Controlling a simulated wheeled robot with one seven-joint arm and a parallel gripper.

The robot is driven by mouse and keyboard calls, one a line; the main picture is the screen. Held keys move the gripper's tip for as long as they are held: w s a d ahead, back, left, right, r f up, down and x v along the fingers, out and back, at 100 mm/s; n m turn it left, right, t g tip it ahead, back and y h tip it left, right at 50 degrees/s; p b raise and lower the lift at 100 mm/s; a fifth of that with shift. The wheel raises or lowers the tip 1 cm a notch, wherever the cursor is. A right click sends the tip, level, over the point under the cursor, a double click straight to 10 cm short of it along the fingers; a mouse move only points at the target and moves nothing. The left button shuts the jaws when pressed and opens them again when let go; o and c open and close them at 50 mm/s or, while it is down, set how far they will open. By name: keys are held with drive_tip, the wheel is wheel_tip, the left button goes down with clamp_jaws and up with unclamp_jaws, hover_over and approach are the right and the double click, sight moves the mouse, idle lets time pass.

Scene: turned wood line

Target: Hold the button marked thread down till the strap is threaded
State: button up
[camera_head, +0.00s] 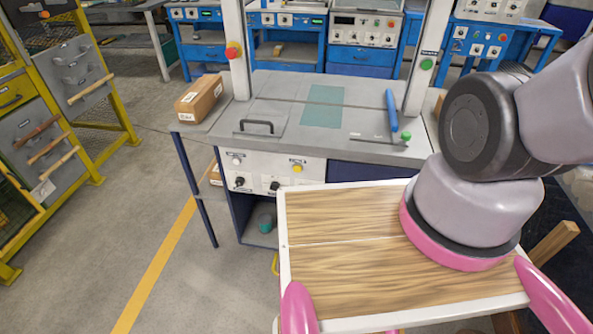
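The strapping machine (290,140) stands ahead, with a grey top and a white control panel (255,172) on its front left. The panel carries a white button (236,160), a yellow button (297,169) and two black knobs (239,181), (274,186). The small labels above them are too blurred to read, so I cannot tell which one is marked thread. My arm comes in from the right, over the wood-grained surface, to the right of the panel and apart from it. My gripper does not show.
A wood-grained surface with a white rim (283,240) lies in front of the machine. A brown carton (200,97) sits left of the machine top. A red button (233,50) and a green button (427,64) are on the uprights.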

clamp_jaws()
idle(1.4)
